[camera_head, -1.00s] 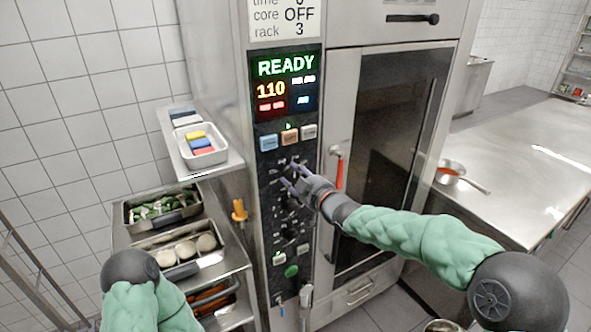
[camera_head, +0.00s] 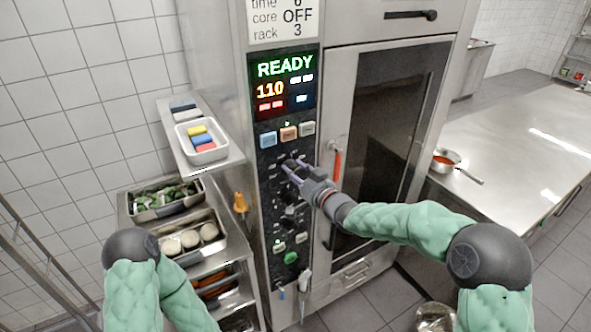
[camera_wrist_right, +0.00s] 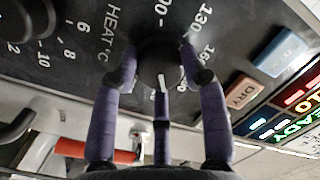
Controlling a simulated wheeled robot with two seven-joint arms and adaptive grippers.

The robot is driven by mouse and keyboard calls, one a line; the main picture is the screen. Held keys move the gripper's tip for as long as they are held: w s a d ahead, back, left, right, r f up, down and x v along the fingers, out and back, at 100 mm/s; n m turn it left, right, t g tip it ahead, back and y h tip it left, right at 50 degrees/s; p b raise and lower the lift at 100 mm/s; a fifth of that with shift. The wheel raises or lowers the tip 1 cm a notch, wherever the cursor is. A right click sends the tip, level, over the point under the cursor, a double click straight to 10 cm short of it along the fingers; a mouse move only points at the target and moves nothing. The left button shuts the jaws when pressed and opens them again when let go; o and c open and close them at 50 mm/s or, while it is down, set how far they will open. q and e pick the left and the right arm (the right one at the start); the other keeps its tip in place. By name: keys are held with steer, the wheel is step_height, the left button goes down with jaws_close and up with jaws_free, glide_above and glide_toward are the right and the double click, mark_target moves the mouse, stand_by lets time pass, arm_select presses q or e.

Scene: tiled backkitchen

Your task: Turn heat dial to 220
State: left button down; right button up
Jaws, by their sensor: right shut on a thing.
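The heat dial (camera_wrist_right: 160,62) is a dark round knob with a white pointer line, set in the oven's black control panel (camera_head: 271,190). Its printed scale reads "HEAT °C", with 130 visible; other numbers are partly covered. My right gripper (camera_head: 290,166) has its purple fingers closed around this knob. In the right wrist view the fingers (camera_wrist_right: 158,55) sit on either side of it, with a third finger below. The oven display (camera_head: 283,82) shows READY and 110 in orange. My left arm shows at the lower left, but its gripper is out of view.
Blue, orange and white buttons (camera_head: 288,133) sit just above the dial. Another knob (camera_wrist_right: 28,18) is beside it. The oven door's red handle (camera_head: 337,165) is close to my right wrist. A rack with food trays (camera_head: 178,200) stands left of the oven.

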steer(key=shift+m, duration=1)
steer(key=shift+r, duration=0.1)
steer(key=o, duration=1)
steer(key=shift+c, duration=0.2)
steer(key=shift+o, duration=0.8)
steer(key=shift+w+a, duration=0.1)
steer(key=shift+a, duration=0.1)
steer(key=shift+d, duration=0.2)
